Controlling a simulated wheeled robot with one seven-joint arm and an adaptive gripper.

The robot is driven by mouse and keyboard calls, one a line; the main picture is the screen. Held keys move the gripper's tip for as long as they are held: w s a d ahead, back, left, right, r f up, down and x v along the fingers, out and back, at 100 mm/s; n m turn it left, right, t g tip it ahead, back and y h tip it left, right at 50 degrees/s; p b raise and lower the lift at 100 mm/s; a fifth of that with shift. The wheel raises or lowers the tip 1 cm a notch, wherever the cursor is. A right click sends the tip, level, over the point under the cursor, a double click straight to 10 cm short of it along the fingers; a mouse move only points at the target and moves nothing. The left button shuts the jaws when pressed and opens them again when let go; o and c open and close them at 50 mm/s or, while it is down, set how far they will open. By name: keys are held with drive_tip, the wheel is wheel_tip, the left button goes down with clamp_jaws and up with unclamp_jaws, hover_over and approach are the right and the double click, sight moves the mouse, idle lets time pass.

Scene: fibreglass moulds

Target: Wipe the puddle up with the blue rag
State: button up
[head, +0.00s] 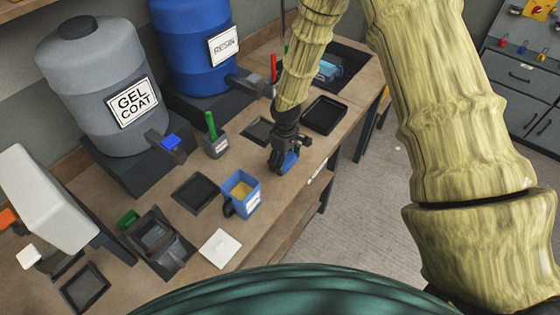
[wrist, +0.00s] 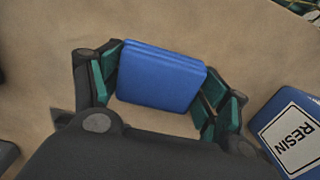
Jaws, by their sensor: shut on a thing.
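The blue rag (wrist: 160,77) is a thick folded block. In the wrist view it sits between the green-padded fingers of my gripper (wrist: 158,85), which is shut on it. In the head view my gripper (head: 285,160) points down over the workbench, with the blue rag (head: 289,162) low between its fingers. I cannot tell whether the rag touches the bench top. I make out no puddle in either view; one may be hidden under the rag or gripper.
A blue cup (head: 241,193) with yellowish contents, labelled RESIN in the wrist view (wrist: 290,130), stands near my gripper. Dark trays (head: 196,193) (head: 325,115) lie on the bench (head: 205,222). GEL COAT (head: 105,90) and RESIN (head: 193,45) drums stand behind. Bare wood surrounds the rag.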

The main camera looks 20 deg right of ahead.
drive_tip(key=shift+w+d, duration=0.2)
drive_tip(key=shift+d, duration=0.2)
drive_tip(key=shift+w+d+r, duration=0.15)
drive_tip(key=shift+w+d, duration=0.05)
drive_tip(key=shift+d, duration=0.05)
drive_tip(key=shift+w+r+p, duration=0.1)
drive_tip(key=shift+r+p, duration=0.4)
drive_tip(key=shift+r, duration=0.3)
drive_tip(key=r, duration=0.1)
drive_tip(key=r+p, duration=0.1)
drive_tip(key=shift+s+r, duration=0.25)
drive_tip(key=shift+r, duration=0.05)
drive_tip(key=shift+w+r+p, duration=0.2)
drive_tip(key=shift+r+p, duration=0.65)
drive_tip(key=shift+r, duration=0.2)
drive_tip(key=shift+s+a+r+p, duration=0.1)
drive_tip(key=shift+r+p, duration=0.35)
drive_tip(key=shift+r, duration=0.35)
